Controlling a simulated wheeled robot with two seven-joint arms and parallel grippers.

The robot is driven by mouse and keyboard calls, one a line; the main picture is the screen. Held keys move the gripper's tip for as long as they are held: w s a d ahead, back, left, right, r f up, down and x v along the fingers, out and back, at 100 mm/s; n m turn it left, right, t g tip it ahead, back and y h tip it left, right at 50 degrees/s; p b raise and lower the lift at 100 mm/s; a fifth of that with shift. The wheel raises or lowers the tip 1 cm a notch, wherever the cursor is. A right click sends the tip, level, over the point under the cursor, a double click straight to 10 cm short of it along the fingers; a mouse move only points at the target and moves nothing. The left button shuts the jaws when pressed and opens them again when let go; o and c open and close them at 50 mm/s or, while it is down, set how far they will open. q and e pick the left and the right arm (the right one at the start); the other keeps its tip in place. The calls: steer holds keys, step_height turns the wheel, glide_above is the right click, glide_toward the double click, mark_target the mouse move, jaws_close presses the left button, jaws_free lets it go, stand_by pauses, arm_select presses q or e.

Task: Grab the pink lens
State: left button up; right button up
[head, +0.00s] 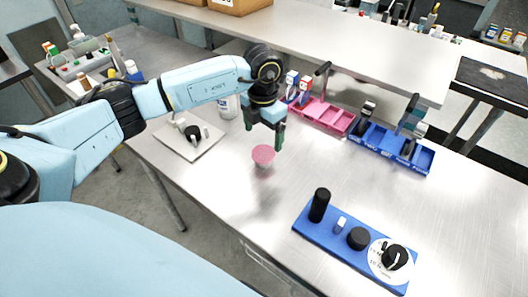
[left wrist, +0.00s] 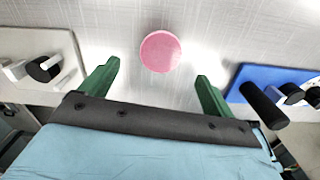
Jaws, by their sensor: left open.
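The pink lens (head: 263,154) is a round pink disc on the metal table, in the middle of the head view, with a pale part under it. It also shows in the left wrist view (left wrist: 160,51), ahead of and between the two green fingers. My left gripper (head: 265,133) is above the table, just behind the lens in the head view. In the left wrist view its fingers (left wrist: 155,84) are spread wide with nothing between them. The fingers do not touch the lens. My right gripper is not in view.
A blue base (head: 325,238) with black cylinders and a white disc stands at the right front. A white plate (head: 184,146) with a black knob lies to the left. Pink trays (head: 325,116) and blue trays (head: 424,158) line the back. The table around the lens is clear.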

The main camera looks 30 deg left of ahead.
mark_target(265, 152)
arm_select(q)
step_height(265, 152, down, 2)
steer(key=shift+d+f, duration=0.1)
steer(key=shift+f, duration=0.1)
step_height(265, 152, down, 2)
steer(key=shift+w+f+p, duration=0.15)
steer(key=shift+f+p, duration=0.1)
steer(key=shift+p, duration=0.2)
steer(key=shift+f, duration=0.5)
steer(key=c, duration=1.1)
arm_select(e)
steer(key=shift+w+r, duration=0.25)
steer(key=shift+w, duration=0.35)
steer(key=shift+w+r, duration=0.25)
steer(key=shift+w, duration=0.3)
